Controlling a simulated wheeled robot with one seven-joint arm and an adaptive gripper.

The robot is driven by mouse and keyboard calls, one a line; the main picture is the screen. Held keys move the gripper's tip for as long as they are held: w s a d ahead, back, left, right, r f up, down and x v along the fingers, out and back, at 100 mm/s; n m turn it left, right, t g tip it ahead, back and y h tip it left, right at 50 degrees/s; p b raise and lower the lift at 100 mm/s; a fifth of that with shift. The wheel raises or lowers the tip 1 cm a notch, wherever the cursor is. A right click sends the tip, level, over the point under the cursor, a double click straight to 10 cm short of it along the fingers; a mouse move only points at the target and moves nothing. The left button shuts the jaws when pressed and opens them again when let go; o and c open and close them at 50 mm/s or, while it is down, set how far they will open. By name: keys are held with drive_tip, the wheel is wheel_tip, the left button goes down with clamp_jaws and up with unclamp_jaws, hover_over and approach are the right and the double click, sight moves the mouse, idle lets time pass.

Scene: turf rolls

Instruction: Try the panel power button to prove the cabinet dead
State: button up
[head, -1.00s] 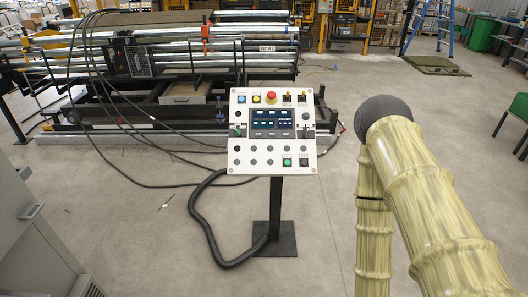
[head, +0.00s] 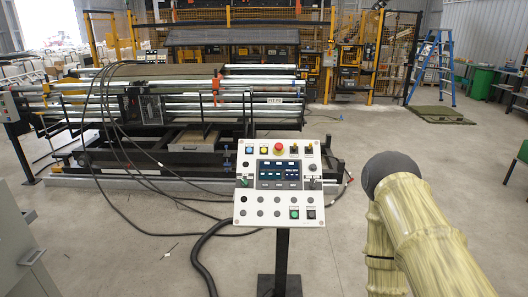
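The control panel (head: 281,217) is a pale, tilted plate on a dark post (head: 281,262), just below the middle of the head view. It carries a dark screen (head: 279,174), a red mushroom button (head: 279,149), blue and yellow buttons along the top, and a green button (head: 294,214) beside a black one at the lower right. The labels are too small to read, so I cannot tell which is the power button. My arm, in a pale ribbed cover, stands to the right, apart from the panel. My gripper is not in view.
A large roller machine (head: 190,100) stands behind the panel, with black cables hanging to the floor. A grey cabinet (head: 30,245) is at the lower left. Yellow-framed fencing, a blue ladder (head: 433,68) and a green mat (head: 441,115) lie further back. Floor around the post is mostly clear.

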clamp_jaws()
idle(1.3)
